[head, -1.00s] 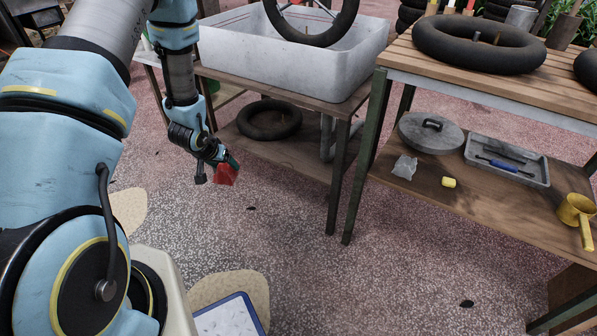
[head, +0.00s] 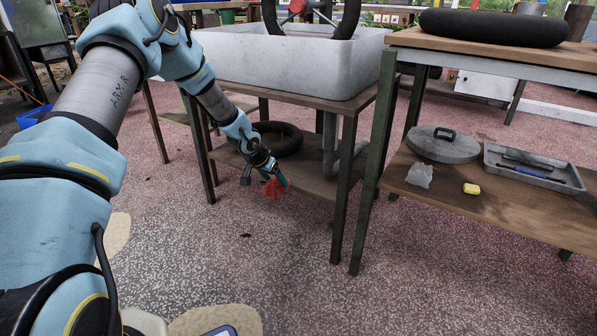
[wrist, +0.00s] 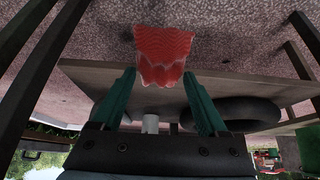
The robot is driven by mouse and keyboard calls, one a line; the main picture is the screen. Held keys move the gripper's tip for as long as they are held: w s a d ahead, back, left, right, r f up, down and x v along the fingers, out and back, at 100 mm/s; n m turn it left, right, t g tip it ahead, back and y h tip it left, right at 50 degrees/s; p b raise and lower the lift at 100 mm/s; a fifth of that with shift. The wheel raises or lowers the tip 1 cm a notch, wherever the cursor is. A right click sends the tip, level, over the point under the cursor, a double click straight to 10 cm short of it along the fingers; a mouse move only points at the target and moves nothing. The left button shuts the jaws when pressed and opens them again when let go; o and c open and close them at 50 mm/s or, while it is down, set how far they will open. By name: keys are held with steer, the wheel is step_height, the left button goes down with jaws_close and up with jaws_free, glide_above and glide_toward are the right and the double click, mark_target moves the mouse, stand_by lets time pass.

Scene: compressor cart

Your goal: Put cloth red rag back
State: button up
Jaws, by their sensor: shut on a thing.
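The red rag (head: 274,187) hangs from my gripper (head: 283,182) in the head view, in front of the lower shelf under the white basin. In the wrist view the red rag (wrist: 163,52) is at the tips of my gripper (wrist: 158,80), between the two green fingers. The fingers are shut on it, and the rag is crumpled and bunched. The wooden lower shelf (head: 310,183) is just beyond the rag; I cannot tell whether they touch.
A black inner tube (head: 279,139) lies on that shelf near a grey pipe (head: 345,150). The white basin (head: 290,65) stands above. At right, a shelf holds a grey lid (head: 443,146), a tray (head: 533,170), a yellow block (head: 471,188) and a crumpled clear piece (head: 419,174). Open floor (head: 210,260) lies in front.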

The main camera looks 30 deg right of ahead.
steer(key=w+d, duration=0.1)
steer(key=d, duration=0.2)
steer(key=w+d+b, duration=0.1)
steer(key=w+d, duration=0.1)
steer(key=d, duration=0.1)
steer(key=w+d+b, duration=0.1)
steer(key=w+d, duration=0.1)
steer(key=d, duration=0.1)
steer(key=shift+w+d, duration=0.2)
steer(key=shift+d, duration=0.15)
steer(key=w+d, duration=0.1)
steer(key=d+b, duration=0.1)
steer(key=d, duration=0.1)
steer(key=shift+w+d+f, duration=0.1)
steer(key=shift+w+f, duration=0.05)
steer(key=shift+w, duration=0.25)
steer(key=shift+f+b, duration=0.6)
steer(key=shift+f, duration=0.05)
steer(key=shift+f, duration=0.1)
steer(key=o, duration=1.1)
